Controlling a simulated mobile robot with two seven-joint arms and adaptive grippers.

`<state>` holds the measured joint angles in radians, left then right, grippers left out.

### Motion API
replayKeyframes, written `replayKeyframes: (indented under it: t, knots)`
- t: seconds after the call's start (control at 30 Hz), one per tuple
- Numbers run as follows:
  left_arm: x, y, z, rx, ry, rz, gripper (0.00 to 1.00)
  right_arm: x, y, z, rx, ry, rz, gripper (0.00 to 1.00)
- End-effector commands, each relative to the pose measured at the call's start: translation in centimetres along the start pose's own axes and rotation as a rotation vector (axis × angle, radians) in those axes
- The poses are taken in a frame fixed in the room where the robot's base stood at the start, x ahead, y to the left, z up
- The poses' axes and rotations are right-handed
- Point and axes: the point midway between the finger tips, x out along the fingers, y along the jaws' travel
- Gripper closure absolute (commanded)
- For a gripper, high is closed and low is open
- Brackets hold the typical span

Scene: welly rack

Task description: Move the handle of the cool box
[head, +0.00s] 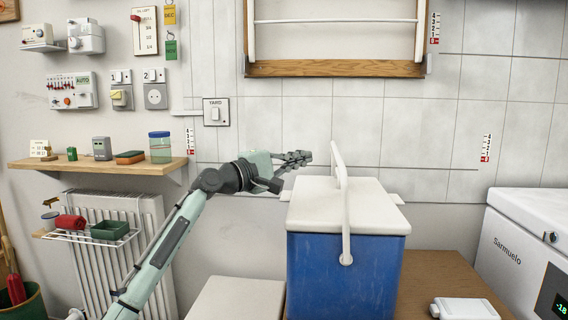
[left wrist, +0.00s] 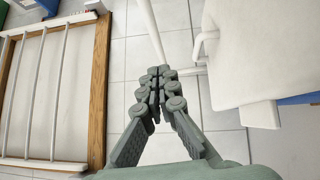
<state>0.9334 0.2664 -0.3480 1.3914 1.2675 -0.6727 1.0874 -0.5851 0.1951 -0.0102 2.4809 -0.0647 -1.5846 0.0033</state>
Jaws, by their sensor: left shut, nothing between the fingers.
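The cool box (head: 345,268) has a blue body and a white lid (head: 330,205), which looks closed. Its white handle (head: 341,195) stands roughly upright above the lid, with its pivot on the near side. My left gripper (head: 306,157) is above the lid's left rear part, to the left of the handle's top, with a small gap in the head view. The left wrist view shows its fingers (left wrist: 158,74) shut and empty. A white bar (left wrist: 150,30) beyond the fingertips looks like the handle; contact there is unclear. My right gripper is out of view.
The cool box stands on a brown wooden table (head: 440,275). A white device (head: 464,309) lies to its right, and a white freezer (head: 525,240) stands farther right. A wooden-framed rack (head: 335,69) hangs on the wall above. A shelf (head: 100,168) is at left.

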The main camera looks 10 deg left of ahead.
Motion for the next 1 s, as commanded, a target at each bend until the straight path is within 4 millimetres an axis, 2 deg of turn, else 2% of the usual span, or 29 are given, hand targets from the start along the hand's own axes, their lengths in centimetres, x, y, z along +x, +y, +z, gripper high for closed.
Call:
replayKeyframes:
  t: [0.03,0.1,0.3,0.57,0.83,1.0]
  knots:
    - [1.1,0.1,0.1,-0.002,-0.002,0.000,1.00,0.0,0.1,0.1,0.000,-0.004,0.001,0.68]
    - [2.0,0.1,0.9,0.000,-0.003,-0.001,1.00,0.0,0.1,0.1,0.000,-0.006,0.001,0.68]
    - [3.5,0.1,2.5,0.000,-0.001,0.000,1.00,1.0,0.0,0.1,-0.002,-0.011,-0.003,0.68]
    - [3.9,0.0,2.9,0.000,0.000,0.000,1.00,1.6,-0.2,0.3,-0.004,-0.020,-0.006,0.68]
    - [4.0,0.2,2.9,0.003,0.000,-0.004,1.00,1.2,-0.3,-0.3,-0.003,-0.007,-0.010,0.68]
    - [4.4,0.5,3.4,0.026,0.001,-0.028,1.00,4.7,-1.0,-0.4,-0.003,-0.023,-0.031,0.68]
